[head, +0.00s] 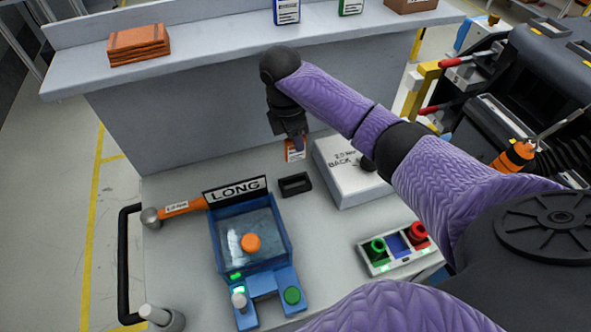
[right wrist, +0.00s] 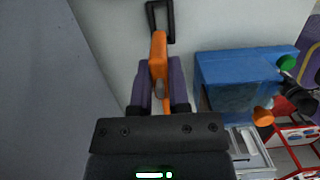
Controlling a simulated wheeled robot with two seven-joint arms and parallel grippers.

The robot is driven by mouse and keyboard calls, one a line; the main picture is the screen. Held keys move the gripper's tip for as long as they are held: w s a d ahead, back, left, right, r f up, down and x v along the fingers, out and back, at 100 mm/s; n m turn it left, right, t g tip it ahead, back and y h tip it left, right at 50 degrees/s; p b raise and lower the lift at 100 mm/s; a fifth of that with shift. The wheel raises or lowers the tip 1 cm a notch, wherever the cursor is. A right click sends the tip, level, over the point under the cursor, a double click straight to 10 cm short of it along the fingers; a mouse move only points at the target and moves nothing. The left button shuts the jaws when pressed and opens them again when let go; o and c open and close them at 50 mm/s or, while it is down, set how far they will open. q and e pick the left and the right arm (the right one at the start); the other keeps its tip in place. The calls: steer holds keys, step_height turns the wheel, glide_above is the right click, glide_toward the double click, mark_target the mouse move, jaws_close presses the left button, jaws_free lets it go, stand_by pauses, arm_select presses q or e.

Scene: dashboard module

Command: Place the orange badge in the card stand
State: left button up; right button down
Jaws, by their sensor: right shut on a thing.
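The orange badge (head: 295,151), a small card with a white area, is gripped by my right gripper (head: 292,139) above the table. In the right wrist view the badge (right wrist: 158,62) shows edge-on between the purple fingers of the gripper (right wrist: 160,88), which is shut on it. The card stand (head: 295,184) is a small black slotted block on the table, just below the badge in the head view. In the right wrist view the stand (right wrist: 171,22) shows as a black frame past the badge's tip. They look apart; the exact height gap is unclear. My left gripper is not in view.
A hammer (head: 180,209) lies at left; a green-and-red bin (head: 376,267) stands at right. A raised shelf (head: 215,45) runs behind.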

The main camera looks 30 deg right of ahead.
mark_target(296, 159)
step_height(296, 159, down, 6)
steer(key=shift+f+b, duration=0.1)
steer(key=shift+b, duration=0.7)
step_height(296, 159, down, 5)
steer(key=shift+r+b, duration=0.1)
steer(key=shift+b, duration=0.85)
steer(key=c, duration=0.6)
jaws_free()
